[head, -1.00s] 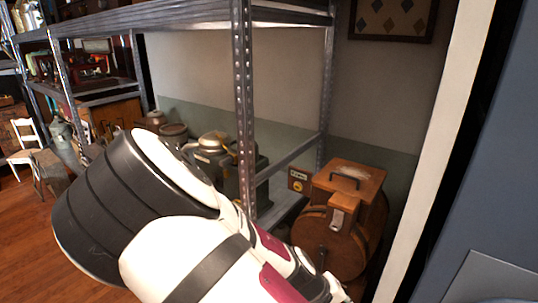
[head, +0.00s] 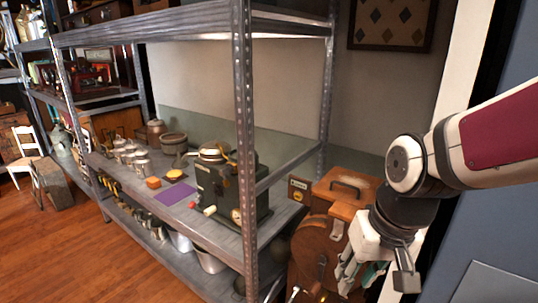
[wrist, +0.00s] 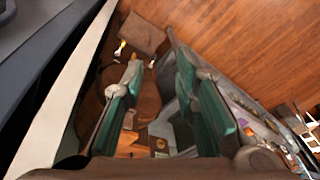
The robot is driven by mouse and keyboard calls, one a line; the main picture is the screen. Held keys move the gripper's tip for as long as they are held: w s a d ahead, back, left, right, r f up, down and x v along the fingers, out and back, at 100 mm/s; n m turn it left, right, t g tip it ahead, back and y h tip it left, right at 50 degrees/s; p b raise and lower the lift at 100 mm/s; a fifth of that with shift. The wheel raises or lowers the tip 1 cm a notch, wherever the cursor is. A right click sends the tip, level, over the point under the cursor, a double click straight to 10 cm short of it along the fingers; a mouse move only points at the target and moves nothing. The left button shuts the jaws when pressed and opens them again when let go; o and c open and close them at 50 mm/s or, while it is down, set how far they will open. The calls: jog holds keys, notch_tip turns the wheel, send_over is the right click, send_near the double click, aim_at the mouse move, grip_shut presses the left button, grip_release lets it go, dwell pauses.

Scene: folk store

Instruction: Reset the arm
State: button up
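My gripper (head: 372,268) hangs at the lower right of the head view, pointing down in front of the wooden machine (head: 318,255). In the wrist view my gripper (wrist: 158,105) shows two green-padded fingers spread wide apart, with nothing held between them. The brown round body of the wooden machine and part of the floor show in the gap between the fingers. My arm comes in from the right edge of the head view, bent at the wrist.
A metal shelf (head: 243,120) stands at left and centre. It holds a dark green machine (head: 228,190), a purple sheet (head: 176,194) and several pots. A white post and blue-grey wall (head: 490,170) are close on the right. Open wooden floor (head: 110,265) lies at lower left.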

jog(key=s+d+r+t+h, duration=0.1)
jog(key=s+d+r+t, duration=0.2)
jog(key=s+r, duration=0.5)
notch_tip(320, 180, up, 3)
jog(key=shift+d+f, duration=0.2)
jog(key=shift+d, duration=0.35)
